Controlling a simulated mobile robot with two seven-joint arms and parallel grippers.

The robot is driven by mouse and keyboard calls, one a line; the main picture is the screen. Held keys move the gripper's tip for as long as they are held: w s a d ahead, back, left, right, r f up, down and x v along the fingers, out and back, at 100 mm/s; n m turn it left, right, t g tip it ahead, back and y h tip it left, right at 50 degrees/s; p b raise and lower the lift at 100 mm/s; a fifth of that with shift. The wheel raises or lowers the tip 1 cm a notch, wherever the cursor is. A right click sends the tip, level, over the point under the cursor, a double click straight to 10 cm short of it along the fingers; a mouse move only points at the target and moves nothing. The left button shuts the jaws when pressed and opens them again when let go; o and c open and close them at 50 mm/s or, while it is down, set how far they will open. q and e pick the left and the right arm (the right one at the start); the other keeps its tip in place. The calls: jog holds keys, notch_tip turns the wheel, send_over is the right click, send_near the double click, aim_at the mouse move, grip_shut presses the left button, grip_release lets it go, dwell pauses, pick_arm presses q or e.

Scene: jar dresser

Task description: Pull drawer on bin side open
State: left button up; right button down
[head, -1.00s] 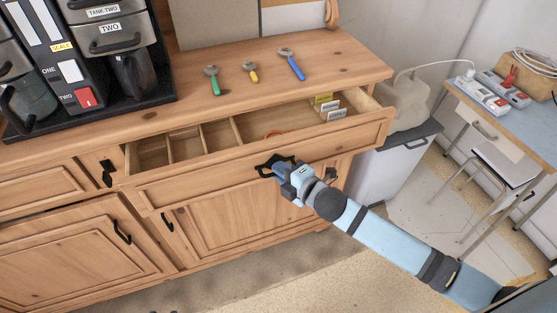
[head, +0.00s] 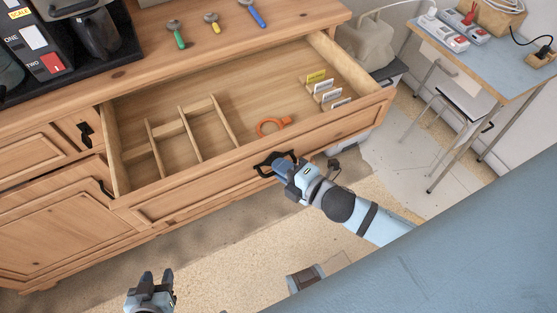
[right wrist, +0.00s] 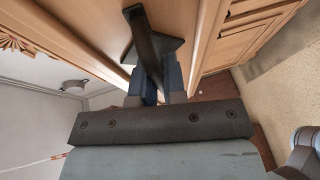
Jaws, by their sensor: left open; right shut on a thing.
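The wooden drawer (head: 190,190) on the bin side of the dresser stands well open in the head view. Inside it are thin dividers at the left, an orange ring-shaped item (head: 272,126) and several labelled cards (head: 322,88) at the right. My right gripper (head: 280,169) is shut on the black drawer handle (head: 264,166) on its front. In the right wrist view the dark handle (right wrist: 146,45) runs between the fingers. My left gripper (head: 151,284) is open and empty at the bottom left, above the floor and apart from the dresser.
Three scoops, green (head: 177,35), yellow (head: 212,20) and blue (head: 252,12), lie on the dresser top. A dark coffee machine (head: 65,40) stands at the left. A bin (head: 392,75) is right of the dresser, beside a blue table (head: 490,60). Floor in front is partly clear.

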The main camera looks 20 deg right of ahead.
jog(key=shift+s, duration=0.1)
jog(key=c, duration=1.2)
grip_release()
jog(key=b+v, duration=0.1)
jog(key=v, duration=1.2)
jog(key=shift+s+r+b, duration=0.2)
jog(key=shift+s+b, duration=0.15)
jog(key=shift+b, duration=0.05)
jog(key=shift+d, duration=0.2)
jog(key=w+a+f+m+g+h+p, duration=0.1)
jog(key=f+m+p, duration=0.2)
jog(key=m, duration=0.6)
jog(key=w+a+f+m+g+h+p, duration=0.2)
jog(key=m+p, duration=0.4)
jog(key=m, duration=0.4)
jog(key=shift+a+f+g+h, duration=0.3)
jog(key=shift+f, duration=0.6)
